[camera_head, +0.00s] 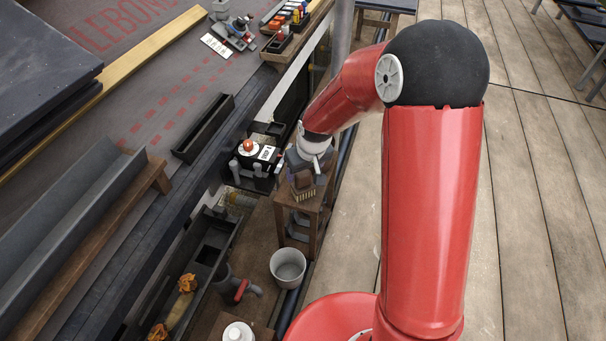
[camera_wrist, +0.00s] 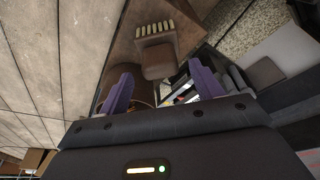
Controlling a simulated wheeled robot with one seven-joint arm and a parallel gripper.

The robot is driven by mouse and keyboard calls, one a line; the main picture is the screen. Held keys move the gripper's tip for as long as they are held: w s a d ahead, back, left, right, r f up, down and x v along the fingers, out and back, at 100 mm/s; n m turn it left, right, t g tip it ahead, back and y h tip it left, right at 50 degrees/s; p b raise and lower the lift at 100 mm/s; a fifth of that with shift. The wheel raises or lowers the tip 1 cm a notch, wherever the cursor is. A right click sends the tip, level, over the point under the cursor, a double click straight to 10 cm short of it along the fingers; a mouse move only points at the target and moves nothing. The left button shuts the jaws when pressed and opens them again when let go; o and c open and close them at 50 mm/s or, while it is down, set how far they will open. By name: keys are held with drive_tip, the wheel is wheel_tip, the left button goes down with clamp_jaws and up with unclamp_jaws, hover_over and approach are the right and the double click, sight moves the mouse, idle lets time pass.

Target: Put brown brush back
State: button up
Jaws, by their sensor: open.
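The brown brush (camera_head: 302,181) is a small brown block with a row of pale bristle tufts. It sits on top of a small wooden stand (camera_head: 312,205). In the wrist view the brush (camera_wrist: 158,60) lies just beyond the gap between my fingertips, its tufts pointing away from me. My gripper (camera_wrist: 158,68) has two purple fingers spread wide with nothing held between them. In the head view my gripper (camera_head: 304,160) is at the stand's top, just behind the brush and partly hidden by my wrist. I cannot tell whether the fingers touch the brush.
Left of the stand is a black box with an orange-red knob (camera_head: 248,147). A grey bucket (camera_head: 288,266) stands on the floor in front. A long black trough (camera_head: 204,128) lies on the bench. Open plank flooring (camera_head: 540,200) is at right.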

drive_tip(key=s+d+r+m+t+h, duration=0.1)
drive_tip(key=s+d+r, duration=0.3)
drive_tip(key=s+r, duration=0.45)
drive_tip(key=s+d+r+m, duration=0.1)
drive_tip(key=s+d+r, duration=0.3)
drive_tip(key=r, duration=0.7)
drive_tip(key=s+d+r+m, duration=0.1)
drive_tip(key=s, duration=0.5)
drive_tip(key=s+d+r+m+t, duration=0.1)
drive_tip(key=s+r, duration=0.1)
drive_tip(key=s, duration=0.5)
drive_tip(key=shift+d+r+m+t+p, duration=0.15)
drive_tip(key=shift+d+m+t+p, duration=0.15)
drive_tip(key=shift+d, duration=0.05)
drive_tip(key=shift+s, duration=0.1)
